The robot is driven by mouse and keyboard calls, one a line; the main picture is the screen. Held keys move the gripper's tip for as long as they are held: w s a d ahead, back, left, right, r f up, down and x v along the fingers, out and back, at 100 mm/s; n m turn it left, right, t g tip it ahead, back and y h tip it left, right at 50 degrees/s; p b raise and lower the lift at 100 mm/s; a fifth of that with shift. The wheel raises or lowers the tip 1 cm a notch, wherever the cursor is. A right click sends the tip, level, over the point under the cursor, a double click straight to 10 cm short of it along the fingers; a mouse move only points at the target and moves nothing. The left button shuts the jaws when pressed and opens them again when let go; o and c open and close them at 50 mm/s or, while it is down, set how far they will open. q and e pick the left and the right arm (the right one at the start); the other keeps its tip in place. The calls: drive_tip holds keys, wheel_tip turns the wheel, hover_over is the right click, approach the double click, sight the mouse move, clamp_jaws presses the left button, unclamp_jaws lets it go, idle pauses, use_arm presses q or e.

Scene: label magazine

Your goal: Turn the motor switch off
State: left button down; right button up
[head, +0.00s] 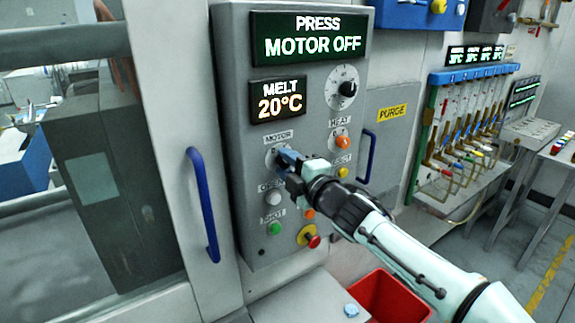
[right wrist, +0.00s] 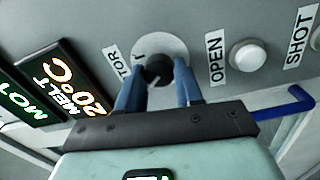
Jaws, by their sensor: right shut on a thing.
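The motor switch is a small dark knob on a pale round plate under the MOTOR label on the grey control panel. In the head view its plate (head: 271,158) shows at the left of my right gripper (head: 285,158), which hides most of the knob. In the right wrist view the knob (right wrist: 158,72) sits between the two blue fingers of my right gripper (right wrist: 160,68), which are shut on it. The display (head: 311,37) above reads PRESS MOTOR OFF. My left gripper is not in view.
The OPEN button (head: 272,198), green SHOT button (head: 275,228) and red emergency knob (head: 311,239) lie close below. The HEAT knob (head: 342,141) is to the right. Blue handles (head: 204,205) flank the panel. A red bin (head: 388,297) stands below my arm.

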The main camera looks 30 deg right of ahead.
drive_tip(key=o, duration=1)
drive_tip(key=shift+o, duration=0.2)
drive_tip(key=s+d, duration=0.1)
drive_tip(key=s, duration=1.2)
drive_tip(key=shift+s+f, duration=0.15)
drive_tip(key=shift+f, duration=0.05)
